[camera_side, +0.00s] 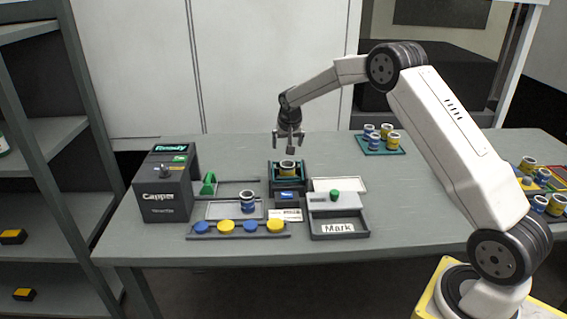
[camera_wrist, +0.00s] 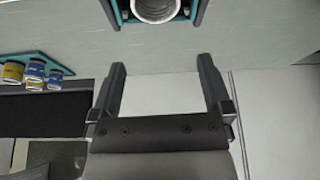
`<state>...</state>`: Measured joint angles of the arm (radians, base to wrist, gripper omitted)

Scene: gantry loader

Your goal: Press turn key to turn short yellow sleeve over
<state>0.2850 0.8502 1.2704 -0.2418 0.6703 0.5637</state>
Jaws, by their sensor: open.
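A short sleeve with a yellow band (camera_side: 288,169) sits upright in a dark, teal-edged holder (camera_side: 274,174) at the middle of the table. A small dark block with a blue face (camera_side: 287,196) is just in front of the holder; it may be the turn key, but its marking is too small to read. My gripper (camera_side: 290,148) is open and empty above and slightly behind the sleeve. In the wrist view my gripper (camera_wrist: 160,68) shows two spread fingers with nothing between them. The pale sleeve top (camera_wrist: 155,9) is cut off at that view's upper edge.
The Capper machine (camera_side: 163,195) stands left, beside a tray with a blue-banded sleeve (camera_side: 247,201). A rail of blue and yellow caps (camera_side: 227,226) lies in front. The Mark unit (camera_side: 336,203) with a green button is right. A teal tray (camera_side: 371,149) holds several sleeves behind.

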